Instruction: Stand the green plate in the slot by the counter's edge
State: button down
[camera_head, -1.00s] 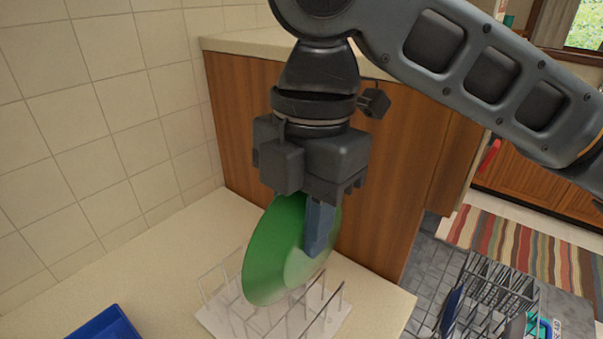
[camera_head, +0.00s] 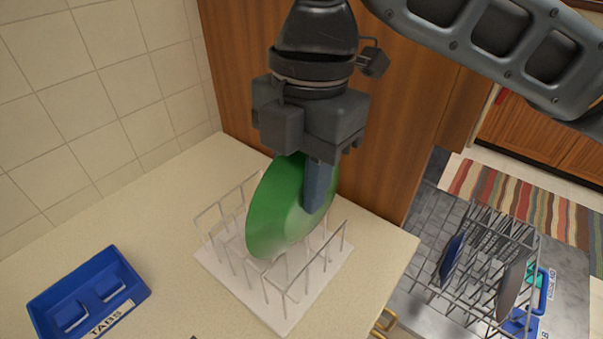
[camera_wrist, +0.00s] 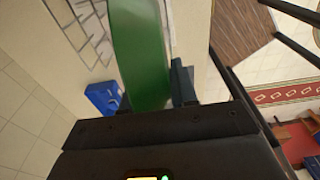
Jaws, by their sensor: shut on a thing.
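The green plate (camera_head: 272,212) is held on edge, a little tilted, by my gripper (camera_head: 317,188). My gripper is shut on its upper right rim. The plate is over the middle of a white dish rack (camera_head: 215,262) with thin upright wires, which stands near the counter's edge. The plate's lower edge is among or just in front of the wires; I cannot tell whether it touches the base.
A blue tray labelled TABS (camera_head: 88,295) lies on the counter (camera_head: 150,225) at the left. A wooden cabinet side (camera_head: 385,150) stands close behind the rack. Below the counter at the right is an open dishwasher rack (camera_head: 480,265) with dishes. Tiled wall (camera_head: 110,110) at the left.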

aim_at(302, 231)
jog(key=shift+f+b, duration=2.25)
jog(key=shift+f, duration=0.35)
jog(key=shift+f+b, duration=0.8)
jog(key=shift+f, duration=1.05)
jog(key=c, duration=0.8)
grip_release()
jog(key=r, duration=0.7)
jog(key=shift+w+d+r, duration=0.2)
jog(key=shift+w+r, duration=0.15)
jog(key=shift+r, duration=0.05)
